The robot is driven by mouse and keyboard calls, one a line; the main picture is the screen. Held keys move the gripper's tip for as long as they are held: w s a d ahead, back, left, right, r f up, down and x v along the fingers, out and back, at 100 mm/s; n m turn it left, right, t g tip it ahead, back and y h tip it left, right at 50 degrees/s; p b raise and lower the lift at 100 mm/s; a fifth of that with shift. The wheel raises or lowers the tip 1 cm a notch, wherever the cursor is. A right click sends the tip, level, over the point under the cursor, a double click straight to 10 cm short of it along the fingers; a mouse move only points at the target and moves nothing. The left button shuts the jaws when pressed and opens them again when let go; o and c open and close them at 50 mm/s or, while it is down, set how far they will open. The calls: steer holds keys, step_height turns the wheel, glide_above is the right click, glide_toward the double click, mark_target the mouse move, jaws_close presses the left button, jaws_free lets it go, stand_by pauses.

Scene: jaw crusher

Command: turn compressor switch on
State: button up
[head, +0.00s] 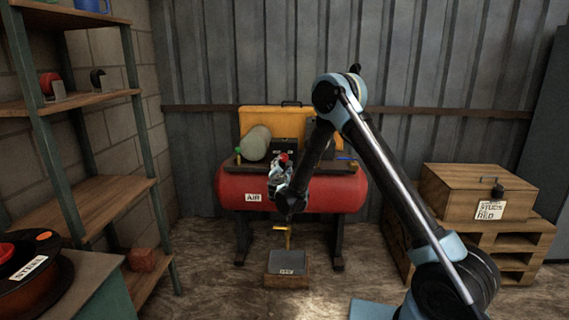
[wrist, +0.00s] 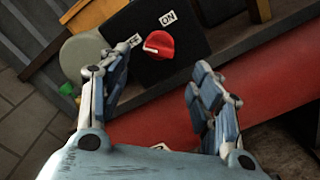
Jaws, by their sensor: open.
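The red compressor (head: 340,190) with an AIR label stands against the back wall. Its red rotary switch (wrist: 158,45) sits on a black box (wrist: 205,45) in the wrist view; the knob's red top also shows in the head view (head: 284,157). The knob's white mark lies on its left side, toward a partly readable label (wrist: 133,42). The ON label (wrist: 167,18) is above the knob, slightly right. My gripper (wrist: 160,66) is open and empty, its fingers spread left and right of the knob.
A small box (head: 287,265) is on the floor in front. Shelves (head: 105,195) are at left; a wooden chest (head: 462,193) on pallets (head: 515,240) is at right.

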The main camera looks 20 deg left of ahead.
mark_target(284, 160)
steer(key=x, duration=0.9)
steer(key=shift+w, duration=0.2)
steer(key=shift+c, duration=0.5)
steer(key=shift+d, duration=0.1)
steer(key=c, duration=1)
